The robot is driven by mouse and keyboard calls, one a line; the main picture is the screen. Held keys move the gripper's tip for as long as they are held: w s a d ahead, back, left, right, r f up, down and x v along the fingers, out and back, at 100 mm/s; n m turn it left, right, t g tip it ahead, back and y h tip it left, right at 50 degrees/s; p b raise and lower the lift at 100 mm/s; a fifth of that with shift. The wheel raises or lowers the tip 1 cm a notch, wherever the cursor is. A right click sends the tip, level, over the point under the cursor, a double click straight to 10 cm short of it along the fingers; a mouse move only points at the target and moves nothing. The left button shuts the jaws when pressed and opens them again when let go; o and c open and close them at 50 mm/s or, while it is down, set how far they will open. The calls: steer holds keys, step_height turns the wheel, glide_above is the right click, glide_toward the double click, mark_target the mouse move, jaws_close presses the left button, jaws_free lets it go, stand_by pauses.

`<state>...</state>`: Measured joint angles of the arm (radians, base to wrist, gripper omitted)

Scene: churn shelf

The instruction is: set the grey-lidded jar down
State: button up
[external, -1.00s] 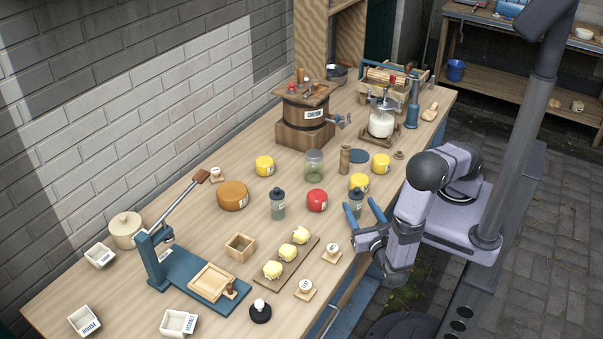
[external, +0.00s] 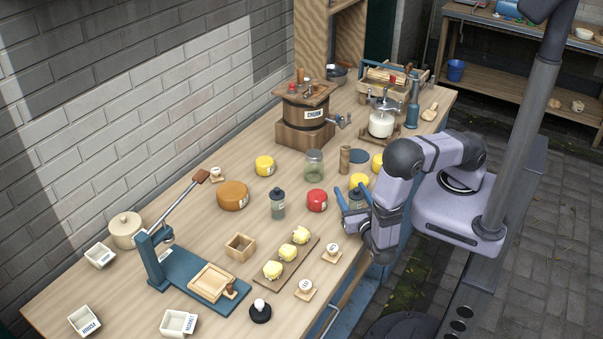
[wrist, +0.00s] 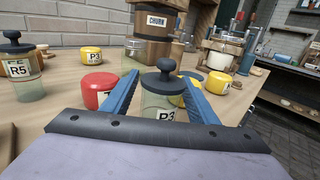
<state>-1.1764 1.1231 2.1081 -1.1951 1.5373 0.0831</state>
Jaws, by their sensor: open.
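A grey-lidded jar (wrist: 160,97) with clear greenish walls stands upright in the middle of the wrist view. Its label is partly cut off by my gripper's body. My gripper (wrist: 158,77) is open, with one blue finger on each side of the jar; I cannot tell whether either touches it. In the external view this jar (external: 356,198) is at the table's right edge, partly hidden by my gripper (external: 353,191). A second grey-lidded jar, labelled R5 (wrist: 22,72), stands to the left; it also shows in the external view (external: 278,207).
A red round cheese (external: 316,201) sits close to the left of my gripper, and a yellow one (external: 359,180) just behind it. A clear jar (external: 314,163), a wooden cylinder (external: 345,160) and the churn (external: 305,118) stand farther back. Bare tabletop lies left of the red cheese.

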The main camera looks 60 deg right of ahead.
jaws_close()
steer(key=shift+r, duration=0.1)
step_height(320, 180, up, 10)
steer(key=b, duration=0.1)
stand_by(0.9)
